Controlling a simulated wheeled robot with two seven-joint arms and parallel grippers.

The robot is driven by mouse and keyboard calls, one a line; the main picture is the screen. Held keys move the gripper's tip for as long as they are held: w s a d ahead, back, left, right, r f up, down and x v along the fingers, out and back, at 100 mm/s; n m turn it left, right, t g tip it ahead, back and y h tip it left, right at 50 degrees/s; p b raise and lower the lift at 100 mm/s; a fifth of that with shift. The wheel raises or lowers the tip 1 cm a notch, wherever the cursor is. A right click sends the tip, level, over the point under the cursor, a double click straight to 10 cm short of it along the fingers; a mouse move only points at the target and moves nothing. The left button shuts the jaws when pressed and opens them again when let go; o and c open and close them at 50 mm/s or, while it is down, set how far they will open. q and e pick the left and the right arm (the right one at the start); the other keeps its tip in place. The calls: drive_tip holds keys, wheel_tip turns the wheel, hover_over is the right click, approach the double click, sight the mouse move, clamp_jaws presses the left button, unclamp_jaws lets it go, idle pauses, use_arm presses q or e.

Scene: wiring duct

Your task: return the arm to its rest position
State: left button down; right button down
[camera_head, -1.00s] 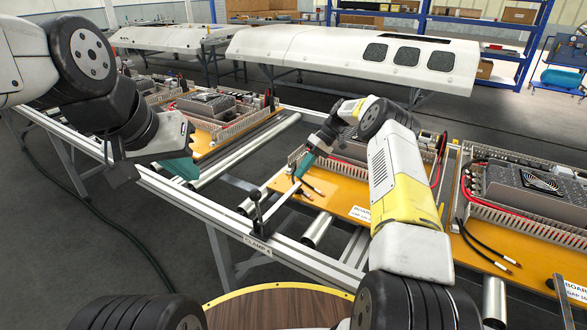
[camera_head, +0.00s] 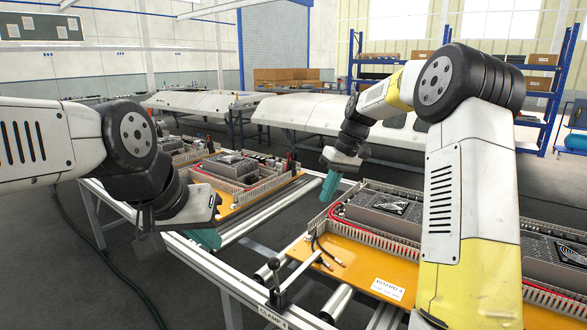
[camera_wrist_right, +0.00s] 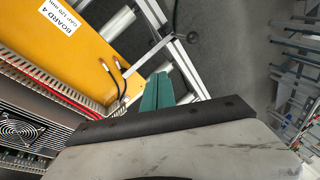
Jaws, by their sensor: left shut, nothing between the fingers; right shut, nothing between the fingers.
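My right gripper (camera_head: 330,185) has teal fingers and hangs shut and empty above the rollers, at the far left corner of the orange board marked BOARD 4 (camera_head: 350,255). In the right wrist view its teal fingers (camera_wrist_right: 157,90) are together, clear of the board (camera_wrist_right: 75,40) and its two black cable ends. My left gripper (camera_head: 205,238) is shut and empty above the near left rail of the conveyor frame. The right arm is raised and bent, and its upper links hide part of the boards at right.
A clamp with a black knob (camera_head: 275,280), labelled CLAMP 4, stands on the near rail. Another board (camera_head: 225,212) lies farther back left. White shell panels (camera_head: 290,110) and blue shelving (camera_head: 535,110) stand behind. Open floor lies at left.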

drive_tip(key=s+d+r+m+t+h, duration=0.1)
drive_tip(key=s+r+t, duration=0.1)
drive_tip(key=s+r, duration=0.6)
drive_tip(key=s+d+f+m+t, duration=0.1)
drive_tip(key=s+m+t, duration=0.1)
drive_tip(key=s, duration=0.9)
drive_tip(key=s+d+m+t, duration=0.2)
drive_tip(key=s, duration=0.9)
drive_tip(key=shift+s+d+f+h, duration=0.15)
drive_tip(key=shift+d+f+h, duration=0.1)
drive_tip(key=shift+f+h, duration=0.15)
